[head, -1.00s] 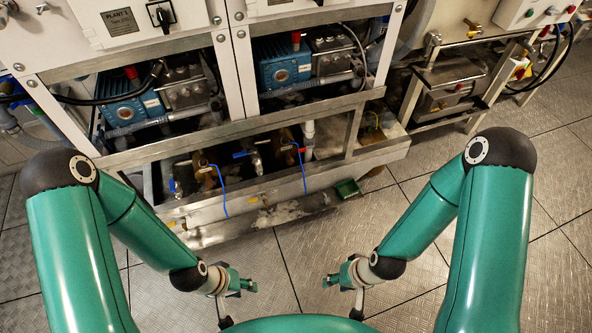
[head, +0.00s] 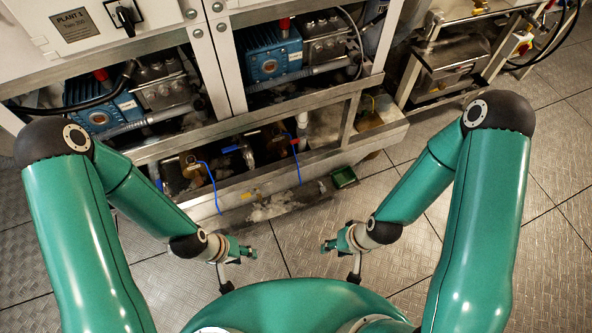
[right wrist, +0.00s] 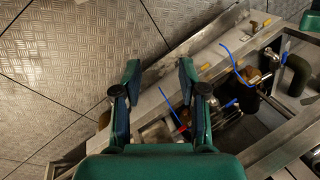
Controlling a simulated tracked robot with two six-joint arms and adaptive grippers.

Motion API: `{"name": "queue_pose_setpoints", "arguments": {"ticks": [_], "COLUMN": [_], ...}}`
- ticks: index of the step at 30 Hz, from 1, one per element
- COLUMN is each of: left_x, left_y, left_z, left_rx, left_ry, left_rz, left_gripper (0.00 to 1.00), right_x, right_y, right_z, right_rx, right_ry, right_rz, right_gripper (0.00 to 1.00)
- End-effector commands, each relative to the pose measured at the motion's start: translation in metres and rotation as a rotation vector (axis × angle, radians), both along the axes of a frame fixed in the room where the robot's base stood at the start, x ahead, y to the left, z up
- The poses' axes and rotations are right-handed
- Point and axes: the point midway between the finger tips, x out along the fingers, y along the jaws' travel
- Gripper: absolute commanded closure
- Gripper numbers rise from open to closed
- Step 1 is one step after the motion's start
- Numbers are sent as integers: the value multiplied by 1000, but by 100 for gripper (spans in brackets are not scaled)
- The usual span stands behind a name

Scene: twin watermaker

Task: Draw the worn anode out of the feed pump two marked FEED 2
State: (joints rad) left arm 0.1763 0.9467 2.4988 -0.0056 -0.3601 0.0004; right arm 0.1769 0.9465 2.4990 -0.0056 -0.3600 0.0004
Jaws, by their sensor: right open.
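Two brownish pump bodies sit low in the open bay under the white cabinets in the head view, the left one (head: 187,172) and the right one (head: 272,143). Blue cables hang from both over the front rail. I cannot read FEED 2 on either, and I cannot make out an anode. The right wrist view also shows brassy pump parts (right wrist: 250,76) beyond my fingers. My left gripper (head: 240,268) is open and empty above the floor, apart from the bay. My right gripper (head: 342,262) is open and empty; its spread fingers show in the right wrist view (right wrist: 160,88).
A metal frame rail (head: 230,192) runs along the bay's front, with a whitish-stained ledge below. A small green tray (head: 343,177) lies at its right end. Blue motor units (head: 272,52) stand above. The plate floor (head: 300,235) before me is clear.

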Motion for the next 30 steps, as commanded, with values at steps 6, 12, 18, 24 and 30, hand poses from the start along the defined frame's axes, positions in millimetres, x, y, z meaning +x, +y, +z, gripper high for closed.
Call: {"name": "queue_pose_setpoints", "arguments": {"ticks": [6, 12, 18, 24, 30], "left_x": [0, 0, 0, -1, -1], "left_y": [0, 0, 0, 0, 0], "left_z": [-4, -40, -115, -195, -269], "left_rx": [0, 0, 0, 0, 0], "left_ry": [0, 0, 0, 0, 0], "left_rz": [0, 0, 0, 1, 0], "left_gripper": [60, 60, 60, 60, 60], "right_x": [2, 35, 112, 202, 278], "right_y": [0, 3, 15, 33, 55], "right_z": [-3, -42, -110, -163, -192], "right_rx": [-1, -17, -55, -107, -162], "right_ry": [-7, -105, -337, -627, -906], "right_rz": [2, 26, 84, 148, 198], "right_gripper": [40, 40, 40, 40, 40]}}
